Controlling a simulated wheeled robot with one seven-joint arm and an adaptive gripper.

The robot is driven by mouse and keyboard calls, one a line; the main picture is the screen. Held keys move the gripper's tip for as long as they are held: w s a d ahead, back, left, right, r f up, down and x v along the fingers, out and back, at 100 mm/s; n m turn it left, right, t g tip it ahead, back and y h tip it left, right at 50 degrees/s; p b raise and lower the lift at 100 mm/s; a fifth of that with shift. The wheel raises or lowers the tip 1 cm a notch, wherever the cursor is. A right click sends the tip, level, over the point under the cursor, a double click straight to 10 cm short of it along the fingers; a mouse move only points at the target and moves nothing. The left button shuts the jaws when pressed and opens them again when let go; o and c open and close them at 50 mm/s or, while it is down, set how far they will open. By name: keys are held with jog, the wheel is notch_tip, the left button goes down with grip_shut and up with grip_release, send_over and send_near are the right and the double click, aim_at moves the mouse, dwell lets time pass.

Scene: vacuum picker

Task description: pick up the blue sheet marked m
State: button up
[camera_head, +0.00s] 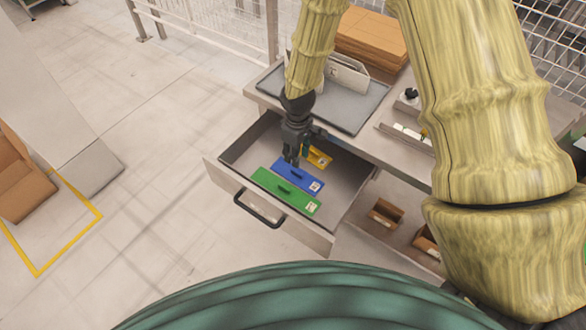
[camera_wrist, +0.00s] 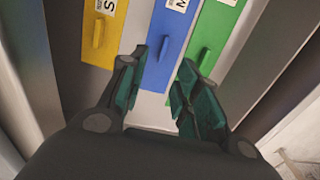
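The blue sheet (camera_head: 306,179) lies in the open drawer between a yellow sheet and a green sheet. It has a raised blue handle and a white label at one end. In the wrist view the blue sheet (camera_wrist: 178,30) shows its handle near the top middle and part of a letter that looks like M. My gripper (camera_head: 292,158) is over the drawer, close to the blue sheet's far end. In the wrist view my gripper (camera_wrist: 160,75) has its two fingers apart with nothing between them, below the blue handle. I cannot tell its exact height above the sheet.
The yellow sheet (camera_wrist: 102,30), labelled S, and the green sheet (camera_wrist: 215,40) lie on either side of the blue one. The drawer (camera_head: 235,180) has raised walls and a dark front handle. A grey tray (camera_head: 350,112) is on the worktop behind. Small brown bins (camera_head: 385,214) stand below right.

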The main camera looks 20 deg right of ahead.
aim_at(297, 172)
jog(key=shift+s+d+f, duration=0.15)
jog(key=shift+s+f, duration=0.3)
jog(key=shift+s, duration=0.35)
jog(key=shift+s+f, duration=0.15)
jog(key=shift+s, duration=0.3)
jog(key=w+f+p, duration=0.1)
jog(key=w+f, duration=0.1)
jog(key=shift+w+f, duration=0.15)
jog(key=shift+f, duration=0.25)
jog(key=shift+s+f+p, duration=0.3)
jog(key=shift+f+p, duration=0.2)
jog(key=shift+p, duration=0.1)
jog(key=shift+s+f, duration=0.15)
jog(key=shift+s, duration=0.1)
jog(key=shift+f+p, duration=0.3)
jog(key=shift+f, duration=0.1)
jog(key=shift+w+f, duration=0.2)
jog(key=shift+f, duration=0.3)
jog(key=shift+w+f, duration=0.2)
jog(key=shift+f, duration=0.3)
jog(key=shift+s+r, duration=0.2)
jog(key=shift+s, duration=0.05)
jog(key=shift+w+f, duration=0.15)
grip_shut()
